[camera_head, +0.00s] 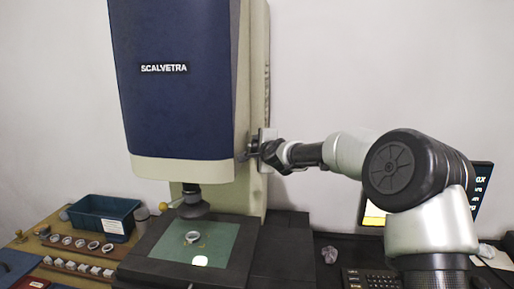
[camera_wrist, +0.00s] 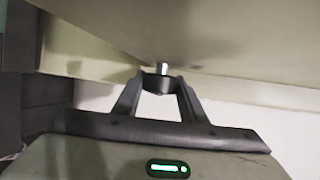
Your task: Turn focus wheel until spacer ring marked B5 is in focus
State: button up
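The focus wheel (camera_wrist: 160,83) is a short dark cylinder on a bright metal shaft, on the side of the blue and cream Scalvetra machine (camera_head: 180,85). In the wrist view my gripper (camera_wrist: 161,80) has one finger on each side of the wheel, and both appear to touch it. In the head view my gripper (camera_head: 257,146) is at the machine's right side; the wheel is hard to make out there. A pale spacer ring (camera_head: 192,237) lies on the green stage plate (camera_head: 222,238) under the lens (camera_head: 193,205). Its marking is too small to read.
A monitor (camera_head: 481,185) is mostly hidden behind my arm. A keypad (camera_head: 370,279) and a crumpled grey lump (camera_head: 329,254) lie at right. At left are a blue bin (camera_head: 92,222), several rings (camera_head: 80,243) and several small white blocks (camera_head: 75,267) on a wooden board.

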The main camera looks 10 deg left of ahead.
jog(key=shift+c, duration=0.9)
jog(key=shift+f+b, duration=0.1)
jog(key=shift+b, duration=0.2)
jog(key=shift+f+b, duration=0.15)
jog(key=shift+b, duration=0.3)
